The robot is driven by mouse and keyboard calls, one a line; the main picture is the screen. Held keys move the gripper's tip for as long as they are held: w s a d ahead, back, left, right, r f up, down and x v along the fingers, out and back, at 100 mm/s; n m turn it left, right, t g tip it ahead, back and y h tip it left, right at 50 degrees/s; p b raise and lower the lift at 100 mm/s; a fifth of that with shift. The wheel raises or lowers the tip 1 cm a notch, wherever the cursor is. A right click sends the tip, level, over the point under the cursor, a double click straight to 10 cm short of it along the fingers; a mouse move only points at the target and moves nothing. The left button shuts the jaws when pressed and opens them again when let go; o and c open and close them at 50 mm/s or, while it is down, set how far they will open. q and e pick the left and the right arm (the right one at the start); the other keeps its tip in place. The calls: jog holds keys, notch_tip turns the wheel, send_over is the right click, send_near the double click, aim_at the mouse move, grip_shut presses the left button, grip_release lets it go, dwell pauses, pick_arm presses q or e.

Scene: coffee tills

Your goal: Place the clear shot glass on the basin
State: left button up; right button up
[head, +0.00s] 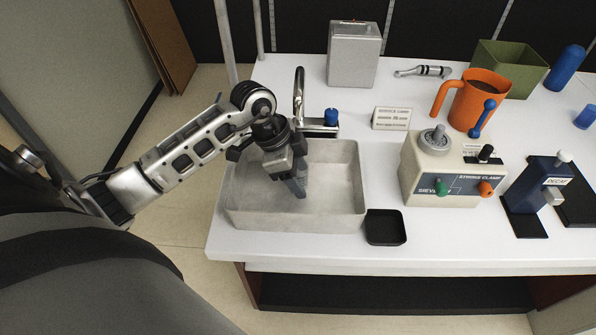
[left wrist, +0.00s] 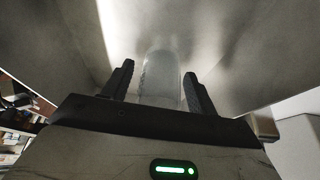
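The grey metal basin (head: 245,212) is set in the left part of the white counter. My left gripper (head: 297,188) reaches down inside it, left of the tap. In the left wrist view the clear shot glass (left wrist: 160,76) shows faintly between the two dark fingers of my left gripper (left wrist: 159,68), against the grey basin walls (left wrist: 235,45). The fingers stand apart with a narrow gap visible on each side of the glass, so they look open around it. The glass cannot be made out in the head view. My right gripper is not in view.
A curved tap (head: 299,95) with a blue knob stands behind the basin. A small black tray (head: 385,228) sits at its right front corner. A beige control box (head: 450,170), an orange jug (head: 475,100) and a blue device (head: 537,185) stand further right.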

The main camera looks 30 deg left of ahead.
pick_arm(q)
jog(key=shift+a+r, duration=0.1)
jog(key=shift+r, duration=0.1)
jog(key=v, duration=1.1)
jog(key=shift+s+r, duration=0.15)
jog(key=shift+r, duration=0.15)
jog(key=shift+s, duration=0.1)
